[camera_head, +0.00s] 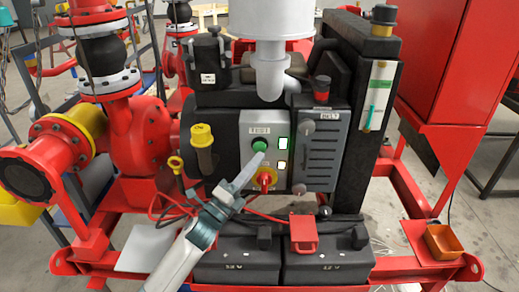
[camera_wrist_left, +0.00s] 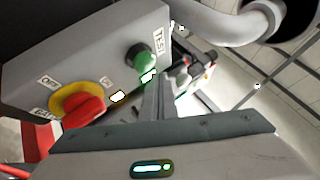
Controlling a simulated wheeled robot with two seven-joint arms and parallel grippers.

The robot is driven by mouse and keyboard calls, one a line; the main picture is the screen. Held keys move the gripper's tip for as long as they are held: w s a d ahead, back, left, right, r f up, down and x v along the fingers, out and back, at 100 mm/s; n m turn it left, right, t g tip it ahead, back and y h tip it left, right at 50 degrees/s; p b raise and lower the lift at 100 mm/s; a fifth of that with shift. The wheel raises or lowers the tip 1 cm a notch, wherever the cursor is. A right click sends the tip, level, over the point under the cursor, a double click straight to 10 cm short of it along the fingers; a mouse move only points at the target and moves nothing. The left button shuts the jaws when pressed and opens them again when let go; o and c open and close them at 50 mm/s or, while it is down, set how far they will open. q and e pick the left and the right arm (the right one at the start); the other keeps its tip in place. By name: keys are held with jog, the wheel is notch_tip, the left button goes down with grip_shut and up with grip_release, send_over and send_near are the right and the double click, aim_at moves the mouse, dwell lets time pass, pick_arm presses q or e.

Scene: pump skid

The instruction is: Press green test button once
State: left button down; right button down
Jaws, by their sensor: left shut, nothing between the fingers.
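The green test button (camera_head: 260,144) is on the upper part of a grey control panel (camera_head: 247,125) on the pump skid, under a TEST label. It also shows in the left wrist view (camera_wrist_left: 141,57). My left gripper (camera_head: 258,158) is shut and empty, with its fingertips just below the button in the head view. In the left wrist view the fingers (camera_wrist_left: 155,90) point up close to the button's lower right. I cannot tell whether they touch it. My right gripper is not in view.
A red rotary switch on a yellow plate (camera_head: 265,179) sits below the button. Two lit indicators (camera_head: 282,143) are to its right. A grey exhaust pipe (camera_head: 270,75) hangs above the panel. Black batteries (camera_head: 237,262) stand below. A red cable runs beside the gripper.

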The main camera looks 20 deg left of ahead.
pick_arm(q)
jog(key=s, duration=0.2)
jog(key=s+d+p, duration=0.1)
jog(key=s, duration=0.1)
jog(key=shift+s+d, duration=0.1)
dwell(0.8)
